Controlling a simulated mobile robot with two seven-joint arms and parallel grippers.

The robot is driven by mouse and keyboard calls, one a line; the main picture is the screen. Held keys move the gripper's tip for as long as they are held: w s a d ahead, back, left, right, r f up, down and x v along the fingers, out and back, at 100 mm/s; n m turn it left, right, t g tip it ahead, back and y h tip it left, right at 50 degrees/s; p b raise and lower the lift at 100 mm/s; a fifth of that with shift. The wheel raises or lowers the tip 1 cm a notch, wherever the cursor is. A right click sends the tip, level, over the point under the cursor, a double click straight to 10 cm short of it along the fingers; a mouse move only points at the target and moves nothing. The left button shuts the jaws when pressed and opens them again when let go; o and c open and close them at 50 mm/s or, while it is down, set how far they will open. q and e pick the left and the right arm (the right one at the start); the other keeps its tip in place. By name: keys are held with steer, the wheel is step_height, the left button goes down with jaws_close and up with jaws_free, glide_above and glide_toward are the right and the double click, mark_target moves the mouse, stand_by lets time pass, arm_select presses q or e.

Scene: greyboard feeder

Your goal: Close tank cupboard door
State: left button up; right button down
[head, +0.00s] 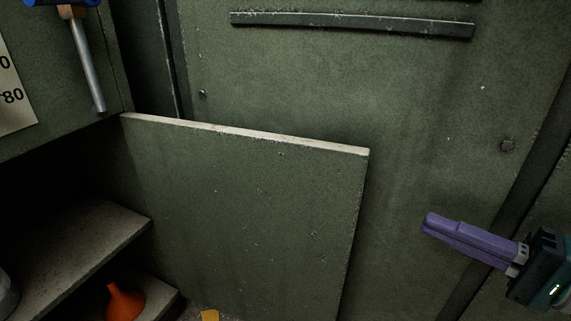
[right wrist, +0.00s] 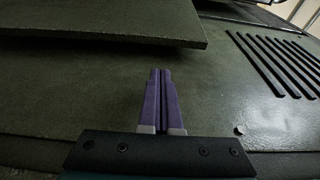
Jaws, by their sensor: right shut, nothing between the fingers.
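The tank cupboard door (head: 245,210) is a green panel with a pale worn top edge. It stands open, swung out from the cupboard (head: 75,240) on the left, whose dark inside shows. My right gripper (head: 428,224) has purple fingers, pressed together and empty. In the head view it is to the right of the door's free edge, apart from it. In the right wrist view the fingers (right wrist: 160,74) point toward a green panel edge (right wrist: 110,28), probably the door, with a gap between. My left gripper is not in view.
A green wall (head: 430,110) with a slot bar (head: 350,24) stands behind the door. Inside the cupboard are a shelf (head: 85,235) and an orange funnel (head: 124,300). A blue-handled tool (head: 88,60) hangs at upper left. A yellow piece (head: 210,315) lies below the door.

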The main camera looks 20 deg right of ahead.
mark_target(372, 201)
steer(key=b+x, duration=0.1)
steer(key=x, duration=0.3)
steer(key=b+x, duration=0.2)
steer(key=x, duration=0.2)
steer(key=shift+w+a, duration=0.25)
steer(key=shift+a, duration=0.15)
steer(key=shift+w+a, duration=0.2)
steer(key=shift+w, duration=0.15)
steer(key=shift+r, duration=0.1)
